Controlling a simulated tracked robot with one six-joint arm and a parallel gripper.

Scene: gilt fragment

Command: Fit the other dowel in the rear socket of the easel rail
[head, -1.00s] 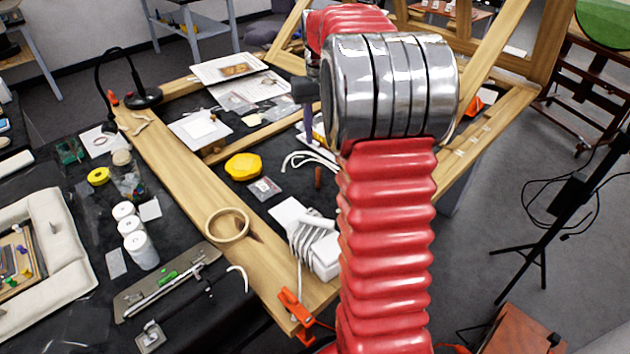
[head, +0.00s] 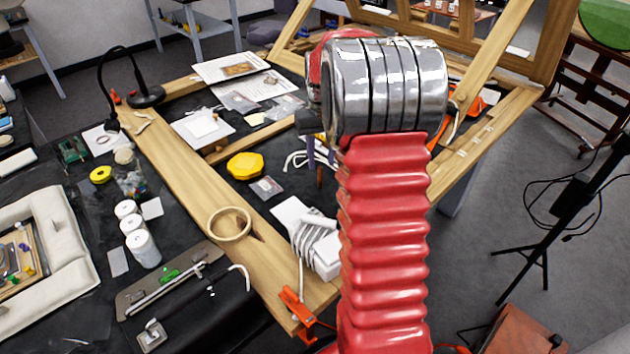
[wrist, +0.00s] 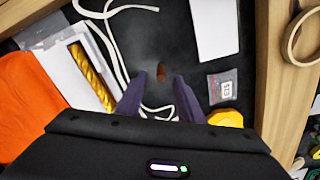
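A small brown dowel (head: 319,175) stands on the dark table top; it also shows end-on in the wrist view (wrist: 161,72). My gripper (wrist: 160,76) is open, its two purple fingers apart with the dowel between or just beyond their tips. In the head view my gripper (head: 316,155) is partly hidden by my arm, just above the dowel. I cannot tell whether the fingers touch it. A wooden rail (head: 490,128) with several pale marks runs at the right; I cannot make out a socket or a second dowel.
A yellow lump (head: 245,166) and a small bag (head: 267,187) lie left of the dowel. White cord (wrist: 115,50), a gilt piece (wrist: 92,78) and orange cloth (wrist: 25,100) lie nearby. A wooden beam (head: 180,170) carries a tape ring (head: 229,223).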

